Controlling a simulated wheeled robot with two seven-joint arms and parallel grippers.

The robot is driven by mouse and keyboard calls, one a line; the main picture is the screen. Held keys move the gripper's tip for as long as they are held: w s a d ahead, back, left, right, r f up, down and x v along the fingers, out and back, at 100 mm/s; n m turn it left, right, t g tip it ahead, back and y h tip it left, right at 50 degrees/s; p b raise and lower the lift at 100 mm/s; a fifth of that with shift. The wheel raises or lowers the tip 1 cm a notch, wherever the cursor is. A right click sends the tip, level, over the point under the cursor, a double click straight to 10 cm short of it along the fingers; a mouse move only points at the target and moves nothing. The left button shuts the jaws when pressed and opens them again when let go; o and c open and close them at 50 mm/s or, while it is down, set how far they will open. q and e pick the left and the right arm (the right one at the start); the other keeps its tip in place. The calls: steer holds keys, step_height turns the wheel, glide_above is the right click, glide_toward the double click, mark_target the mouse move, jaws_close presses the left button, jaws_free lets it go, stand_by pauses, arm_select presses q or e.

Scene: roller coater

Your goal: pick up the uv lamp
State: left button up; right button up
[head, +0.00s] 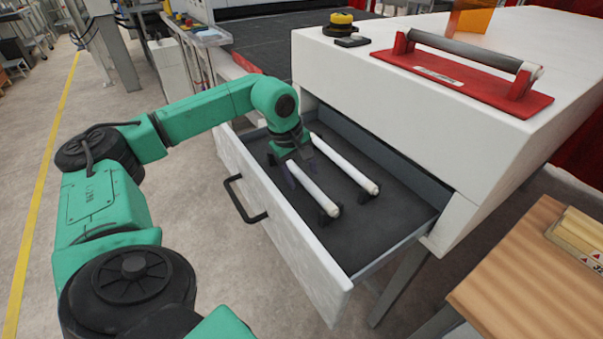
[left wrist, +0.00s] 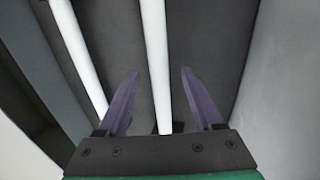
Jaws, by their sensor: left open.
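Two white tube-shaped UV lamps lie side by side on black holders in an open drawer (head: 385,225). My left gripper (head: 290,168) is down in the drawer at the far end of the lamp nearer the drawer front (head: 315,184). In the left wrist view, that lamp (left wrist: 155,50) runs between the two open purple fingers (left wrist: 161,100), with gaps on both sides. The other lamp (head: 345,163) lies to its right in the head view and outside the fingers in the left wrist view (left wrist: 78,50). The wrist hides the near lamp's far end.
The drawer front with its black handle (head: 240,200) and the side walls surround the lamps. A wooden table (head: 520,270) stands at lower right.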

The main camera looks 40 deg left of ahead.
arm_select(q)
steer(key=shift+f, duration=0.35)
steer(key=shift+w, duration=0.1)
jaws_close()
steer(key=shift+r, duration=0.1)
step_height(320, 180, up, 9)
steer(key=shift+f, duration=0.1)
step_height(320, 180, up, 11)
steer(key=p, duration=0.2)
glide_above(303, 177)
steer(key=shift+a, duration=0.1)
